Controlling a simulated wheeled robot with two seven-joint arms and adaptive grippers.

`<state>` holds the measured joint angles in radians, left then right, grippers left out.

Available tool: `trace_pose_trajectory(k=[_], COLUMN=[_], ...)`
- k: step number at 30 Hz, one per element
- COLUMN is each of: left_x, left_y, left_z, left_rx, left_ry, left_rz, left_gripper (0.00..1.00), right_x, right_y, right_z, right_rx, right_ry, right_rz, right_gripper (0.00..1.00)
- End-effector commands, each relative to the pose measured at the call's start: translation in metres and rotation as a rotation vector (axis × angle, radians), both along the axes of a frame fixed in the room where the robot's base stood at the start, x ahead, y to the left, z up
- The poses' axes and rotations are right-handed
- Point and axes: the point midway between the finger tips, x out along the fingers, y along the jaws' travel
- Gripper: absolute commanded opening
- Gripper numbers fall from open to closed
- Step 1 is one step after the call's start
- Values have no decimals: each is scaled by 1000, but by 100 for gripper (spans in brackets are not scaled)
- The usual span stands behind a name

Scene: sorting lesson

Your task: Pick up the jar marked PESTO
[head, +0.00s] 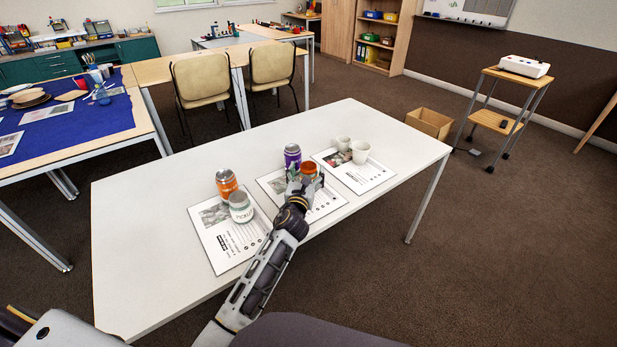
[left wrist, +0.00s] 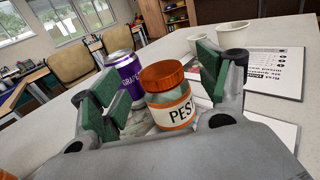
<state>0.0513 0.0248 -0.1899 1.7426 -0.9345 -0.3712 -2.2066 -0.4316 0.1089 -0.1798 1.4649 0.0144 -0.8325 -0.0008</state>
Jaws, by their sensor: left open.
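The jar marked PESTO (head: 309,168) has an orange lid and stands upright on the middle printed sheet on the white table. My right gripper is not in view.
An orange can (head: 226,183) and a white-lidded jar (head: 240,207) stand on the left sheet (head: 223,246). Two white cups (head: 360,153) are at the right sheet (head: 372,180). The white table (head: 140,230) is bare at its left end and far right.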

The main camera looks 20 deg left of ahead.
Motion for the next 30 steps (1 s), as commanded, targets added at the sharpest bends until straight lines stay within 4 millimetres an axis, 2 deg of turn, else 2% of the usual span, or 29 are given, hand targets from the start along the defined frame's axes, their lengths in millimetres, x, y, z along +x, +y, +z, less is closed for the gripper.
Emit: trace_pose_trajectory(k=[7,15,30], left_x=[22,41,43], left_y=[4,6,6], left_z=[-6,-5,-5], left_rx=[-2,-2,-1], left_ry=[0,0,1], left_rz=[1,-1,-1], left_gripper=[76,76,76], right_x=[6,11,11], right_y=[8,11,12], right_z=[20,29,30], right_rx=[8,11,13], right_ry=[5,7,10], right_rz=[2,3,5], right_gripper=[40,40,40])
